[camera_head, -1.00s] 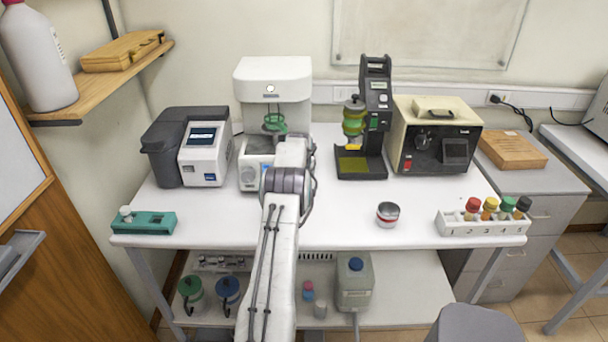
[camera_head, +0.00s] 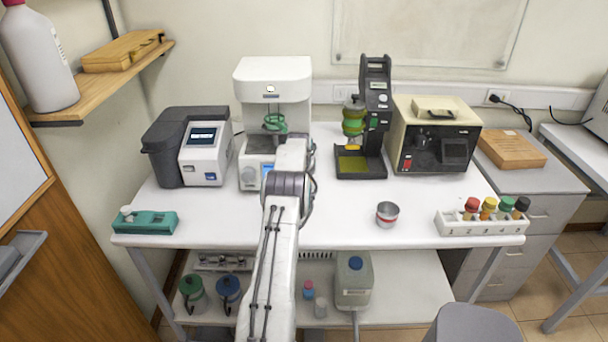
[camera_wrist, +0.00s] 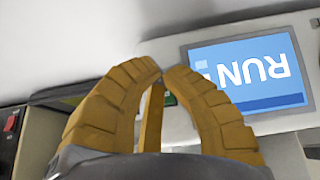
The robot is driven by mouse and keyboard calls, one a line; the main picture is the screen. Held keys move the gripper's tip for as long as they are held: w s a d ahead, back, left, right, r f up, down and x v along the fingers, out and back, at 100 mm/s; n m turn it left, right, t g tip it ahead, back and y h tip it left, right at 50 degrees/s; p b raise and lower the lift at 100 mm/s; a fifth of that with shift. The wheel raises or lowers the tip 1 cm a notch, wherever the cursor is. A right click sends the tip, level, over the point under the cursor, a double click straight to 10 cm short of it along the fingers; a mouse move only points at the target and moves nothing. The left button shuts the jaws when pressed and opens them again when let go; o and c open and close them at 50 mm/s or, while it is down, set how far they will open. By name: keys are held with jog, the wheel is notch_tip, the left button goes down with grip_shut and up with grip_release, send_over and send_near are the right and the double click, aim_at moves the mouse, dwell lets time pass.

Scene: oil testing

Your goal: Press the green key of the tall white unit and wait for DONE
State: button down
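The tall white unit (camera_head: 272,82) stands at the back of the table, left of centre, with a green ring-shaped part in its opening. Its small screen is lit blue (camera_head: 266,169), partly hidden by my arm. In the wrist view the screen (camera_wrist: 250,72) reads RUN, upside down. A bit of green, apparently the green key (camera_wrist: 170,99), shows between my yellow fingers. My gripper (camera_wrist: 153,66) is shut and empty, its fingertips together at the unit's front panel. I cannot tell whether they touch the key. In the head view my arm hides the gripper.
A grey-white analyser (camera_head: 204,150) stands left of the unit. A black stand with a green vessel (camera_head: 355,118) and a beige-black box (camera_head: 436,135) stand right. A small tin (camera_head: 387,214), a vial rack (camera_head: 480,223) and a green block (camera_head: 150,222) sit near the front edge.

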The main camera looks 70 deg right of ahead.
jog(key=shift+a+b, duration=0.1)
jog(key=shift+b, duration=0.3)
jog(key=shift+s+a+r+b, duration=0.1)
jog(key=shift+s+a+b, duration=0.1)
jog(key=shift+a+b, duration=0.55)
jog(key=a+b, duration=0.2)
jog(key=b, duration=0.1)
jog(key=shift+s+a+r, duration=0.1)
jog(key=shift+s+r, duration=0.1)
jog(key=shift+s, duration=0.2)
jog(key=shift+s+a+r+b, duration=0.2)
jog(key=shift+a+b, duration=0.3)
jog(key=shift+b, duration=0.1)
jog(key=shift+s+a+r+b, duration=0.15)
jog(key=shift+a+r+b, duration=0.05)
jog(key=shift+a+b, duration=0.35)
jog(key=shift+a+r, duration=0.1)
